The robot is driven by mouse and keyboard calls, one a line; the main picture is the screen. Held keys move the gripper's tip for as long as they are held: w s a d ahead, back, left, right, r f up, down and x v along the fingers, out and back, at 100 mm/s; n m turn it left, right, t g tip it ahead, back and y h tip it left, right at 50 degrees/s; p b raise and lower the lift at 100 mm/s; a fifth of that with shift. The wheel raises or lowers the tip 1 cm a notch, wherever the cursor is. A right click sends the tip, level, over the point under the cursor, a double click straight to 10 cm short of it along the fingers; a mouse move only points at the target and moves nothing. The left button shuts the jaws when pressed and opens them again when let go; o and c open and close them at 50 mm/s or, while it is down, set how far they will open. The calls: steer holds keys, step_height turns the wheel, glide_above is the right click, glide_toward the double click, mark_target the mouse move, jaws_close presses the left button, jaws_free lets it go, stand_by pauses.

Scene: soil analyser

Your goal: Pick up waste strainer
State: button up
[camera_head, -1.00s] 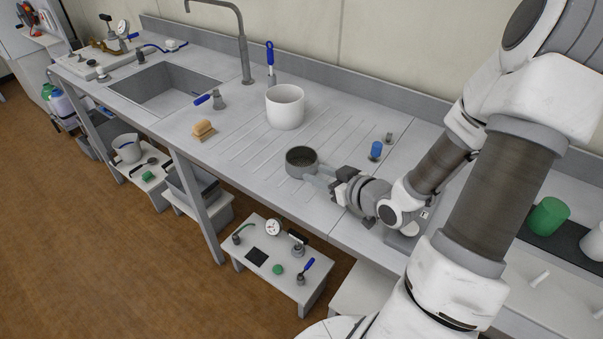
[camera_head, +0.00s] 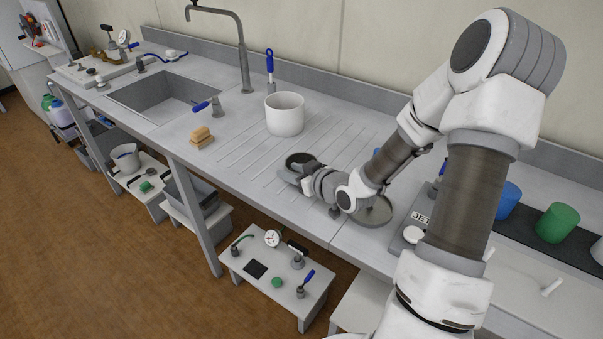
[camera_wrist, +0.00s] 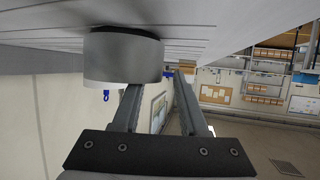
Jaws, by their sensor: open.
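A round grey cup with a dark inside, which I take to be the waste strainer (camera_head: 301,159), stands upright on the ribbed drainboard of the counter. In the wrist view it is a grey cylinder (camera_wrist: 122,57) under the counter surface, which fills the top of that picture. My gripper (camera_head: 293,174) is low over the counter, close against the strainer's near side. In the wrist view my gripper (camera_wrist: 157,84) is open. The left finger points at the strainer, while the right finger lies right of it. Whether either finger touches it I cannot tell.
A round metal dish (camera_head: 374,211) is beside my wrist. The sink (camera_head: 165,95) is at the left. Drainboard left of the strainer is free.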

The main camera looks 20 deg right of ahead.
jaws_close()
stand_by(1.4)
